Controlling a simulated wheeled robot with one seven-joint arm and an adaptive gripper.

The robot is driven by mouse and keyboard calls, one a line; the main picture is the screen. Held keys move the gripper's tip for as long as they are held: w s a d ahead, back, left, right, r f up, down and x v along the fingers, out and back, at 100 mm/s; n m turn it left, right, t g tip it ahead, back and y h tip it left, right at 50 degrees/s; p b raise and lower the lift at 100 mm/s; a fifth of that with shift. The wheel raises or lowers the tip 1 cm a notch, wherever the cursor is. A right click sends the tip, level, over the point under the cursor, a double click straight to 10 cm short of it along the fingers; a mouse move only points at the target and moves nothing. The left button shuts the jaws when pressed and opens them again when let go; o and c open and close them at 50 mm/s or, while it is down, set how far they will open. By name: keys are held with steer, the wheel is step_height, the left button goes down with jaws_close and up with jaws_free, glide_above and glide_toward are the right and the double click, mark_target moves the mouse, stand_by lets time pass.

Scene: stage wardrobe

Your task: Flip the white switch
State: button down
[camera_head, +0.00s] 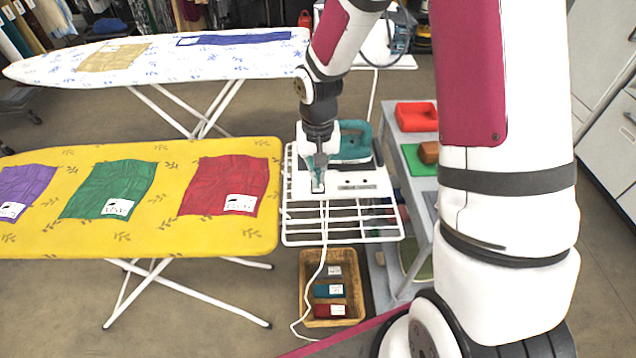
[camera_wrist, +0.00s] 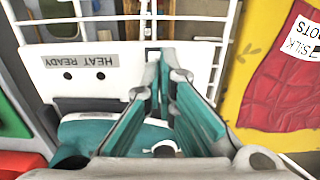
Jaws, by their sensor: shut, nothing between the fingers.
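My gripper (camera_head: 318,183) is shut and empty, pointing down at the front of a white panel (camera_head: 358,188) on the wire rack. The panel also shows in the wrist view (camera_wrist: 85,75), with a grey HEAT READY label and two dark holes. The white switch is small and mostly hidden by my fingertips; a dark slot shows just beyond them in the wrist view. I cannot tell the switch's position or whether my fingertips (camera_wrist: 165,60) touch it. A teal iron (camera_head: 354,143) stands behind the panel.
A yellow ironing board (camera_head: 140,235) with several cloths lies left of the white wire rack (camera_head: 340,237). A wicker basket (camera_head: 305,290) is below, with a white cord (camera_head: 324,232) hanging over it. A grey cart (camera_head: 421,188) with red and green items stands right.

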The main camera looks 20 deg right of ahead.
steer(key=shift+f+b, duration=0.75)
steer(key=shift+f, duration=0.4)
stand_by(1.0)
steer(key=shift+r+p, duration=2.25)
steer(key=shift+r, duration=1.25)
steer(key=shift+r, duration=0.1)
steer(key=s+d+r+n+t+h, duration=0.1)
steer(key=s+r, duration=0.4)
steer(key=r, duration=0.4)
steer(key=s+r+n+t, duration=0.1)
steer(key=s+r, duration=0.4)
steer(key=r, duration=0.4)
steer(key=s+r+t, duration=0.1)
steer(key=s+r, duration=0.2)
steer(key=s, duration=0.4)
steer(key=s+r+n+t+y, duration=0.1)
steer(key=s+r, duration=0.2)
steer(key=s, duration=0.5)
steer(key=shift+a+n, duration=0.3)
steer(key=shift+a, duration=0.05)
